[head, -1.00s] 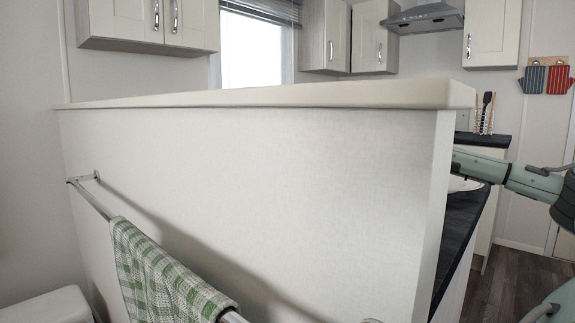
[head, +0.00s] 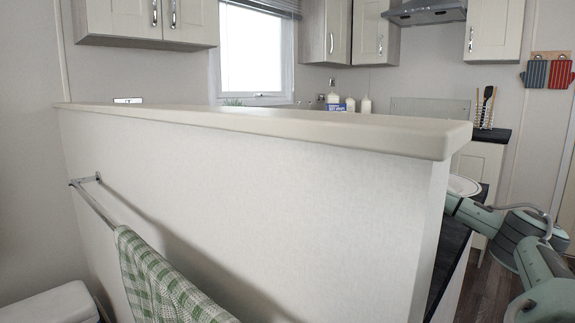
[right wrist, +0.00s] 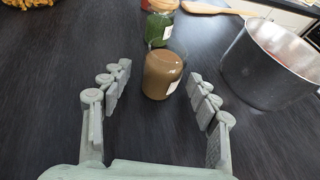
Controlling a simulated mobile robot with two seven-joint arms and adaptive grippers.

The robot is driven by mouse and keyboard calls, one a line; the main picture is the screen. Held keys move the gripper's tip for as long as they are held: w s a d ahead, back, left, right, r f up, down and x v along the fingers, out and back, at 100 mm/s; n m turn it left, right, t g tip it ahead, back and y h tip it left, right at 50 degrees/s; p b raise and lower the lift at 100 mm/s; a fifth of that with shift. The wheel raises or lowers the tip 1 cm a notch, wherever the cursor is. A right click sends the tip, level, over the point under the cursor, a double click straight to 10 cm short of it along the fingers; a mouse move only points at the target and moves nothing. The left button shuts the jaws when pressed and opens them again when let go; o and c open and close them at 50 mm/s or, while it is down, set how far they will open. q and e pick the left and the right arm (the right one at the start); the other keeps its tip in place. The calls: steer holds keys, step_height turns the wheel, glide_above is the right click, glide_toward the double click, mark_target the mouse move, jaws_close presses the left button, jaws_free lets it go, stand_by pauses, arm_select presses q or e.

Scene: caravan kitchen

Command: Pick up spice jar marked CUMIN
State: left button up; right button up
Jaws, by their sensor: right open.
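In the right wrist view a jar with brown contents (right wrist: 164,76) stands on the dark worktop (right wrist: 60,95). A pale label shows at its right edge, but I cannot read it. My right gripper (right wrist: 162,88) is open, its fingers on either side of this jar with gaps to both. A jar with green contents (right wrist: 159,25) stands just behind it, and part of a red jar shows at the top edge. In the head view my right arm reaches behind the partition, which hides the gripper and jars. My left gripper is not in view.
A metal pot (right wrist: 268,68) stands close to the right fingers. A wooden utensil (right wrist: 215,8) lies behind the jars. In the head view the tall white partition (head: 260,190) with its ledge blocks most of the worktop. A towel (head: 165,280) hangs on a rail.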

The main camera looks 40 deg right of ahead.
steer(key=shift+w, duration=0.1)
steer(key=c, duration=1.3)
